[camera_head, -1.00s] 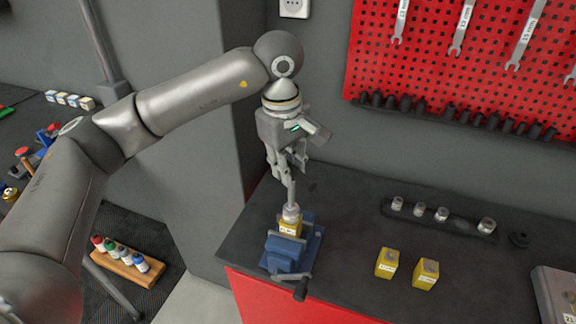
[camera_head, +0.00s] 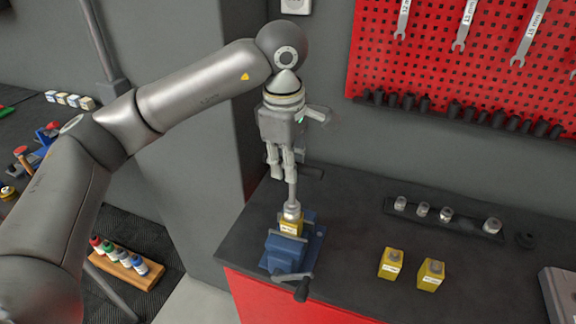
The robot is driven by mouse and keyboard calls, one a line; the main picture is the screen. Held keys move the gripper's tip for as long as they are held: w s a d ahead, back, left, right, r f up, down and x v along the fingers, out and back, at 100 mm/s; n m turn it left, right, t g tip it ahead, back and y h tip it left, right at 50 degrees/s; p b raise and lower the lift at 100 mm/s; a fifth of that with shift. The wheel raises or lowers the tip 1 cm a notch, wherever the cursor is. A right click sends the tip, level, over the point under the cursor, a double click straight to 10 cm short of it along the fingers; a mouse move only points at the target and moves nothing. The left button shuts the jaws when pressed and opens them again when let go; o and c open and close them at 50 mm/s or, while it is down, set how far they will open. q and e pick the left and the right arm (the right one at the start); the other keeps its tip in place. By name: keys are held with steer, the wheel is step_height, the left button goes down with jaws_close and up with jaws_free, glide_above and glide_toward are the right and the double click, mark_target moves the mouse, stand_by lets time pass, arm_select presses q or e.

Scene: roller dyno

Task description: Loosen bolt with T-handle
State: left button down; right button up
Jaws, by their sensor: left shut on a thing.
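My left gripper (camera_head: 284,172) comes in from the left and points down above the bench. It is shut on the T-handle (camera_head: 292,192), whose shaft runs straight down to a socket. The T-handle's lower end meets the top of a yellow block (camera_head: 291,227), where the bolt is hidden under the socket. The yellow block is clamped in a blue vise (camera_head: 284,256) near the bench's left front corner. My right gripper is not in view.
Two more yellow blocks with bolts (camera_head: 391,264) (camera_head: 430,275) stand on the dark bench (camera_head: 345,225). A black rail (camera_head: 445,220) with several sockets lies behind them. A red pegboard (camera_head: 450,60) with wrenches hangs on the wall. A grey box (camera_head: 560,293) is at the right edge.

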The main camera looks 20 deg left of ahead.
arm_select(q)
steer(key=shift+n, duration=0.3)
steer(key=shift+s+n+b, duration=0.15)
steer(key=shift+n+b, duration=0.35)
steer(key=shift+n, duration=0.9)
steer(key=shift+s+n+b, duration=0.1)
steer(key=shift+n+b, duration=0.25)
steer(key=shift+n, duration=0.25)
steer(key=shift+n+y, duration=0.3)
steer(key=shift+n, duration=0.5)
